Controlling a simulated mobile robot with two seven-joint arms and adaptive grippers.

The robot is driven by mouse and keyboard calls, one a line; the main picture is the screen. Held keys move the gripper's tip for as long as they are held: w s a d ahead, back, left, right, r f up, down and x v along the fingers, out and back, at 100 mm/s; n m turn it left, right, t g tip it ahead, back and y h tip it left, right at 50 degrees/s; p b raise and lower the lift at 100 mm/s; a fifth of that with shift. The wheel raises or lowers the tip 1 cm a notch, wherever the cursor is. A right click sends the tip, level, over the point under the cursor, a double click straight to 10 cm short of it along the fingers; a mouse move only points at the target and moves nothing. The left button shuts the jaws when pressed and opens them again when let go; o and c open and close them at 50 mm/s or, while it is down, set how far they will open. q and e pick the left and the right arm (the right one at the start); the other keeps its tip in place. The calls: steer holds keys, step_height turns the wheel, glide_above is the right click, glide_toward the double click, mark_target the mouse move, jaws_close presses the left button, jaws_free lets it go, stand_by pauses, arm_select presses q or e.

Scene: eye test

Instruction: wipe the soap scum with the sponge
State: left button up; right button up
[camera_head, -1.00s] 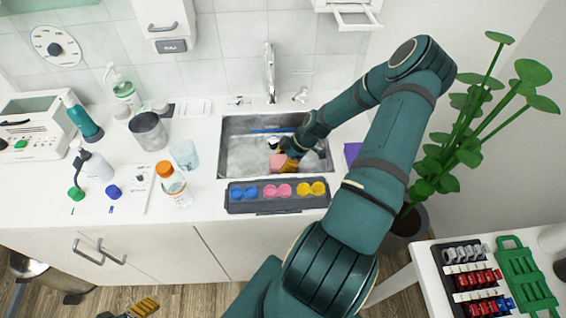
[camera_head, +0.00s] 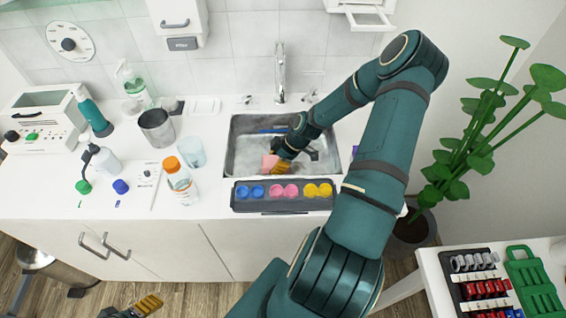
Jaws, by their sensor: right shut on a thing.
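The sink (camera_head: 227,149) is a grey basin in the white counter. Whitish scum (camera_head: 247,150) covers much of its inside. My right gripper (camera_head: 276,167) is down in the sink, shut on a pink block (camera_head: 268,161) that looks like the sponge. The block is low in the left-middle part of the basin; I cannot tell whether it touches the bottom. My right forearm and wrist hide part of the sink's right side. My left gripper (camera_head: 148,303) shows at the bottom left edge, below the counter and away from the sink; its opening is unclear.
A tray of blue, pink and yellow cups (camera_head: 283,207) sits along the sink's front edge. The faucet (camera_head: 281,72) stands behind it. An orange-capped bottle (camera_head: 179,184), a glass (camera_head: 191,152) and a grey beaker (camera_head: 156,129) stand left. A plant (camera_head: 470,150) is at right.

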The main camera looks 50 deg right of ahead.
mark_target(255, 169)
steer(key=shift+w+a+f+b, duration=0.15)
steer(key=shift+w+a+b, duration=0.25)
steer(key=shift+w+a, duration=0.6)
steer(key=shift+w+a+f+b, duration=0.1)
steer(key=shift+w+a+b, duration=0.3)
steer(key=shift+w+a, duration=0.55)
steer(key=shift+w+d+r, duration=0.1)
steer(key=shift+d, duration=0.05)
steer(key=shift+r+p, duration=2.3)
steer(key=shift+r, duration=0.65)
step_height(255, 169, up, 3)
steer(key=shift+p, duration=1.2)
